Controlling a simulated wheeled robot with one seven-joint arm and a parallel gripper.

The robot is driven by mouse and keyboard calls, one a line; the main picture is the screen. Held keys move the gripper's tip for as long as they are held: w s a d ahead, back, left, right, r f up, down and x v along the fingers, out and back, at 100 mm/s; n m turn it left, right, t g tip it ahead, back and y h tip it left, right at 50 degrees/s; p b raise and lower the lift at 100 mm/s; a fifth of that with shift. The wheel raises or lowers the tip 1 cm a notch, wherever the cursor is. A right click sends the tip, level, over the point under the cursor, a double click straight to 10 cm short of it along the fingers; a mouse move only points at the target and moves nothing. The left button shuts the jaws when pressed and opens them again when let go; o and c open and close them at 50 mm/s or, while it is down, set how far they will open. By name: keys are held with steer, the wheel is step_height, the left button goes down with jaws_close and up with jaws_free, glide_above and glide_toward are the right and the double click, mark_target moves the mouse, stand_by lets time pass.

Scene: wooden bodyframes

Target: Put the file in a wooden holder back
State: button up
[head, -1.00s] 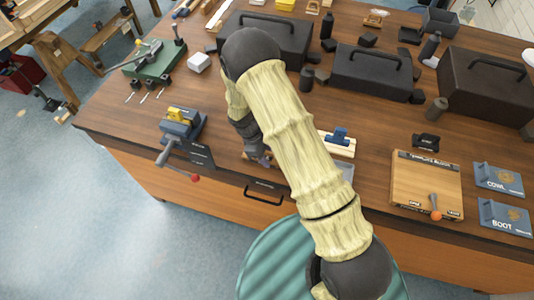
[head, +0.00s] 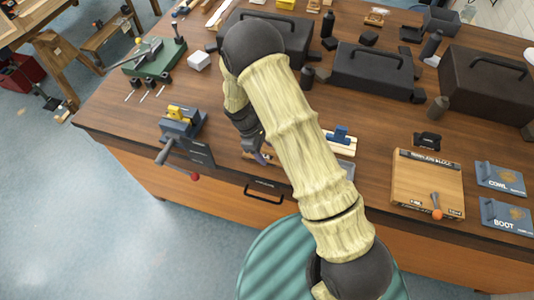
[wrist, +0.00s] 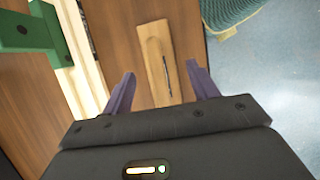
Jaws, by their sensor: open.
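My gripper (head: 259,156) is partly hidden by my arm in the head view, low over the front of the workbench. In the wrist view its two purple fingers (wrist: 160,70) are spread apart, with nothing gripped between them. A tan wooden holder (wrist: 152,45) lies below and between the fingertips. A thin dark, shiny strip shows along it; I cannot tell whether this is the file or a slot. In the head view only a small part of the wooden piece (head: 249,156) shows beside my gripper.
A pale board with a blue clamp (head: 341,137) is right of my arm. A vise (head: 182,125) stands to the left, toolboxes (head: 372,72) behind. The bench's front edge is close, with a teal stool (head: 262,262) before it. A green part (wrist: 28,28) shows in the wrist view.

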steer(key=b+v, duration=0.2)
steer(key=v, duration=0.7)
steer(key=shift+a+r, duration=0.15)
steer(key=shift+r, duration=0.2)
steer(key=shift+d+r, duration=0.15)
steer(key=shift+d, duration=0.15)
steer(key=s+d+r+m+t+y, duration=0.4)
steer(key=s+d+r+m, duration=0.7)
steer(key=d, duration=0.5)
steer(key=s+m, duration=0.2)
steer(key=m, duration=0.1)
steer(key=shift+s+d, duration=0.2)
steer(key=shift+s, duration=0.1)
steer(key=shift+r, duration=0.1)
